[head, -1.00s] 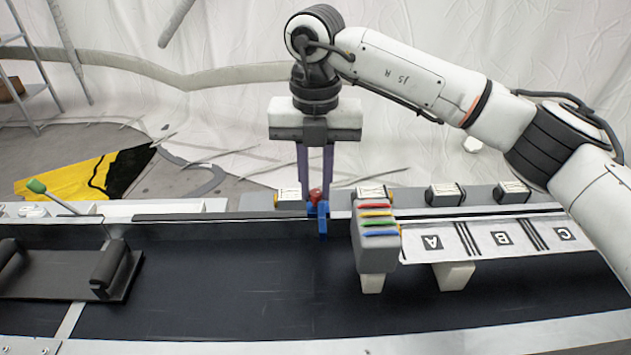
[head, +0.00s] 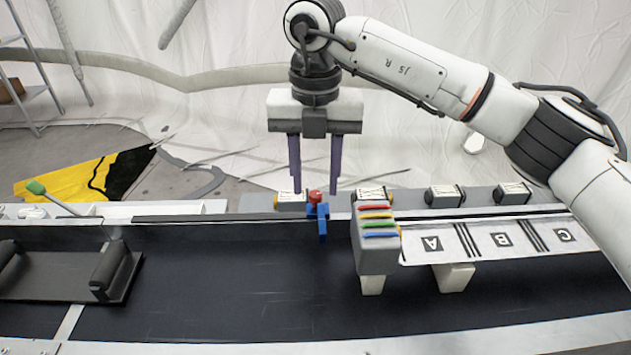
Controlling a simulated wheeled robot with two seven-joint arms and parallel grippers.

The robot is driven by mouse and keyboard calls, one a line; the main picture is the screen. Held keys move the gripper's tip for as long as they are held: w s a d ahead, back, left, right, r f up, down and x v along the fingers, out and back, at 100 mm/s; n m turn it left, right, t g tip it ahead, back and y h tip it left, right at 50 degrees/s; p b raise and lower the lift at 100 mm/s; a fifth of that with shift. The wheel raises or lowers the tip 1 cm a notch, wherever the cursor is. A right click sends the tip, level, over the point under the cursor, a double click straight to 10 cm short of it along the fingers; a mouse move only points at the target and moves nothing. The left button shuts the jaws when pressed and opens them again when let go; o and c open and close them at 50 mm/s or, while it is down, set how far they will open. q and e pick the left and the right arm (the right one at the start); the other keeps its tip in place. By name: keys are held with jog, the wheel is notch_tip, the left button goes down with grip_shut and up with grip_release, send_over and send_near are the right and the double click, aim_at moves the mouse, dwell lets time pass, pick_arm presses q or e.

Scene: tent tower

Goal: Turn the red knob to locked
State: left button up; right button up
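The red knob (head: 315,196) sits on top of a blue bracket (head: 320,214) at the far edge of the black belt. My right gripper (head: 315,192) points straight down over the knob. Its two purple fingers are apart, one to the left and one to the right of the knob, with gaps showing on both sides. The fingertips look level with or slightly behind the knob; their exact depth is hard to tell. The knob's marking for locked is too small to read. My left gripper is not in view.
A grey block with coloured strips (head: 376,240) stands close to the right of the knob. Several small labelled blocks, one of them here (head: 445,195), line the back ledge. A white panel marked A, B, C (head: 480,240) is at right. A green-tipped lever (head: 50,196) rises at left.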

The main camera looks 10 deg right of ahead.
aim_at(315, 193)
notch_tip(315, 193, up, 9)
dwell(0.3)
